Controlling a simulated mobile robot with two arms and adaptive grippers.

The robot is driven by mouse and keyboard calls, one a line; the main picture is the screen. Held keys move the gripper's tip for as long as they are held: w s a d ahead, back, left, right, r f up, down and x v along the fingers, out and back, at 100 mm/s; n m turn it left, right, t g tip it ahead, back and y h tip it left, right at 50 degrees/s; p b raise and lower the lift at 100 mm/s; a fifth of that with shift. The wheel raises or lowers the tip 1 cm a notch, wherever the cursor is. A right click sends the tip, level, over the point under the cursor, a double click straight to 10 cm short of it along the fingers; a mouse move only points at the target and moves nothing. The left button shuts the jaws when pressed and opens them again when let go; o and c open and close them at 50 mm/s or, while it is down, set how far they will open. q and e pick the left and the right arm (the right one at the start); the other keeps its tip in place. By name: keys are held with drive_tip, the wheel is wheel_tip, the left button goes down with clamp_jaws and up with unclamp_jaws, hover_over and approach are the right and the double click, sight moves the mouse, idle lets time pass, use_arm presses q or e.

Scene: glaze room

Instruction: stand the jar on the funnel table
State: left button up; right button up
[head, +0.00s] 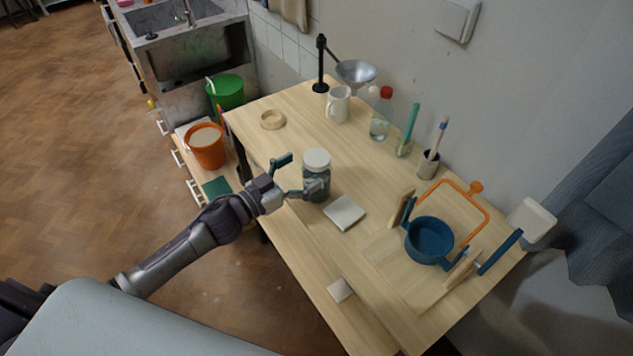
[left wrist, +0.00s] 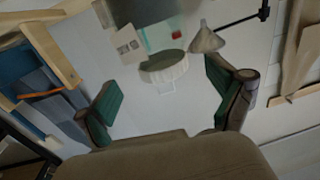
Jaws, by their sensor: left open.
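The jar (head: 317,177), glass with a white lid, stands upright near the front left edge of the wooden funnel table (head: 290,125). My left gripper (head: 300,176) is open at the jar's left side. One finger overlaps the jar's lower body; the other is behind and to its left. I cannot tell whether either touches it. In the left wrist view, the white lid (left wrist: 165,68) shows beyond the open green-padded fingers (left wrist: 163,95). The metal funnel (head: 356,72) hangs on a black stand at the table's back. My right gripper is not in view.
A white mug (head: 339,104), a flask (head: 379,126) and holders with brushes stand along the back. A wooden ring (head: 272,120) lies at the left. A pale square block (head: 345,213) lies right of the jar, and a blue pot (head: 430,240) is farther right.

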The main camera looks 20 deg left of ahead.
use_arm(q)
drive_tip(key=p+x, duration=0.1)
drive_tip(key=x, duration=0.4)
drive_tip(key=shift+w+a+f+p, duration=0.1)
drive_tip(key=shift+w+p, duration=0.05)
drive_tip(key=shift+p, duration=0.15)
drive_tip(key=shift+a, duration=0.1)
drive_tip(key=shift+c, duration=0.7)
drive_tip(key=c, duration=1.6)
clamp_jaws()
